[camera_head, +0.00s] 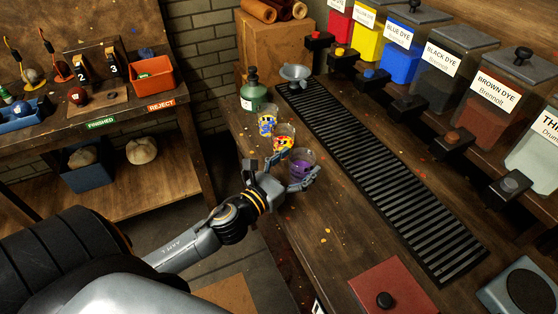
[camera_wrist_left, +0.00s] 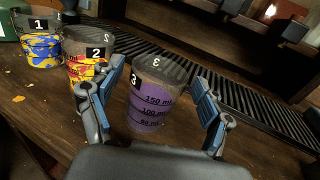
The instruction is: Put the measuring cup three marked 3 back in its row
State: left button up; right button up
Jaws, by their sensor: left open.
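The measuring cup three (camera_wrist_left: 152,95), marked 3 with purple on it, stands on the wooden table between the open fingers of my left gripper (camera_wrist_left: 155,110). In the head view the purple cup (camera_head: 301,164) is at the end of the row, with my left gripper (camera_head: 284,175) around it. Cup two (camera_wrist_left: 90,60), red and yellow and marked 2, stands beside it. Cup one (camera_wrist_left: 41,44), blue and yellow and marked 1, stands farther left. My right gripper is not in view.
A green bottle (camera_head: 253,92) stands behind cup one, and a grey funnel-like bowl (camera_head: 295,74) is near it. A black slatted grate (camera_head: 385,170) runs along the table to the right. Dye containers (camera_head: 440,75) line the back. A red-brown lidded box (camera_head: 392,288) is at the front.

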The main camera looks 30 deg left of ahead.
pick_arm(q)
jog(key=s+a+b, duration=0.1)
jog(key=s+b, duration=0.1)
jog(key=s, duration=0.8)
jog(key=shift+a+b, duration=0.2)
jog(key=shift+b, duration=0.15)
jog(key=shift+s, duration=0.1)
